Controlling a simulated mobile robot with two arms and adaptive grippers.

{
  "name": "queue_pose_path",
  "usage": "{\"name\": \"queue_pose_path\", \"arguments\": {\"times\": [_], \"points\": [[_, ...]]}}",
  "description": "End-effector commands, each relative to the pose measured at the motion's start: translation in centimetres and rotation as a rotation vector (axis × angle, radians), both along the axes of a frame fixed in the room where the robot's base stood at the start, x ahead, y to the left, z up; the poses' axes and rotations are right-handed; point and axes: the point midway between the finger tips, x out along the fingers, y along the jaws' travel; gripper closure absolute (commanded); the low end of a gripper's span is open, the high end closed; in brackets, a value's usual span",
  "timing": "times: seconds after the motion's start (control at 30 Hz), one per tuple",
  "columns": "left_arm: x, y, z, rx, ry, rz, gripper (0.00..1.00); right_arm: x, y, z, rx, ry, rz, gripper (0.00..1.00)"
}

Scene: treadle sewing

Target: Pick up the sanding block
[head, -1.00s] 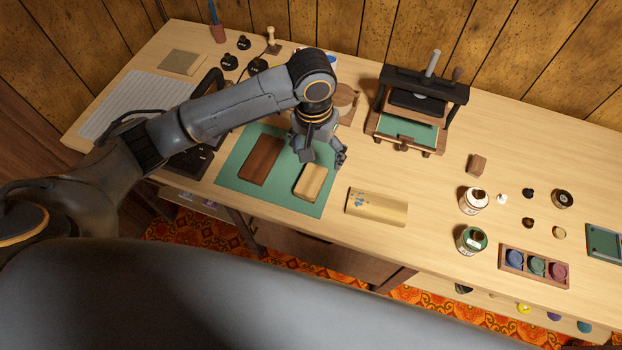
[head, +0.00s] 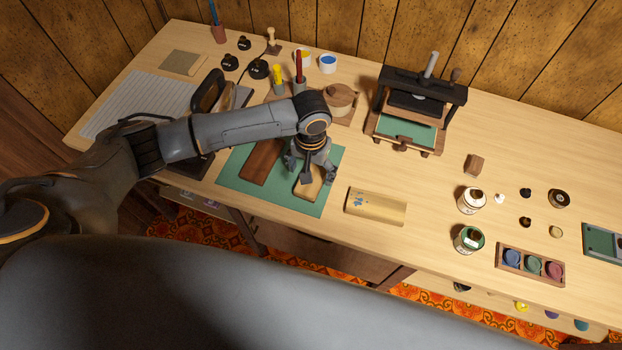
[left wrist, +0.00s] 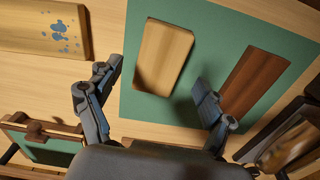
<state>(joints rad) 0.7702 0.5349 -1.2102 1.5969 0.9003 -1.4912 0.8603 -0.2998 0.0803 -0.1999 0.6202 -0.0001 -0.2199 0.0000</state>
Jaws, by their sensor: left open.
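A light wooden block (head: 308,191) with rounded corners lies on the green mat (head: 239,187), beside a longer dark brown block (head: 262,161). A small brown block (head: 474,163) stands on the bench to the right. None is labelled; I cannot tell for sure which is the sanding block. My left gripper (head: 308,178) is open and empty over the light block, hiding its far part in the head view. In the left wrist view the light block (left wrist: 165,57) lies ahead between the spread fingers (left wrist: 155,82), with no contact visible. My right gripper is not in view.
A patterned tan panel (head: 376,207) lies right of the mat. A press (head: 412,112) stands behind it. Jars (head: 471,200) and a tray of coloured pots (head: 533,266) are further right. A round wooden pot (head: 340,98) and tool cups (head: 298,84) stand behind my arm.

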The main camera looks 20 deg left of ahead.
Motion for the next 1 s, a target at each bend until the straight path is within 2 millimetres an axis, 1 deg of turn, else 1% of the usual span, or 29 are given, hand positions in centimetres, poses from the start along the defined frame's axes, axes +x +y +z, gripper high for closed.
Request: {"name": "queue_pose_path", "arguments": {"times": [0.03, 0.1, 0.2, 0.3, 0.47, 0.57, 0.6, 0.67, 0.7, 0.77, 1.0], "points": [[-0.2, 0.0, -0.6, 0.002, 0.003, 0.0, 0.19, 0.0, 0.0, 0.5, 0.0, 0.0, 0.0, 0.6], [-0.2, -0.1, -1.7, 0.001, 0.001, 0.0, 0.19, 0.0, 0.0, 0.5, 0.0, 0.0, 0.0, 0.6], [-0.1, -0.1, -2.6, 0.001, 0.0, -0.001, 0.19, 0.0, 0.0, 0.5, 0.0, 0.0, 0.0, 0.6], [-0.1, -0.1, -2.9, 0.0, -0.002, -0.001, 0.19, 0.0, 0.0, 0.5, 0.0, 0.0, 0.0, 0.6], [-0.1, -0.1, -2.9, 0.0, -0.002, -0.001, 0.19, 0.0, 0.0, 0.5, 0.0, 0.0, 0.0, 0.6], [-0.1, -0.1, -2.9, 0.0, -0.001, -0.001, 0.37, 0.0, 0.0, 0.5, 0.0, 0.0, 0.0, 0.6], [-0.1, -0.1, -2.9, 0.0, -0.001, -0.001, 0.45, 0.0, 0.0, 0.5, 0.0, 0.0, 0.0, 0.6], [-0.1, -0.1, -2.9, 0.0, -0.001, -0.001, 0.58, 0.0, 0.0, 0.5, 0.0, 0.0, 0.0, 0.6], [-0.1, -0.1, -2.9, 0.0, -0.001, -0.001, 0.66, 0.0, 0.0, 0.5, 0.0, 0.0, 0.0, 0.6], [-0.1, -0.1, -2.9, 0.0, -0.001, -0.001, 0.78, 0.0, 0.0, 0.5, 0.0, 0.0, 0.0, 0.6], [-0.1, -0.1, -2.9, -0.001, -0.002, -0.001, 0.78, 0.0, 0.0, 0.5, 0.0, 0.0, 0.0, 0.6]]}}
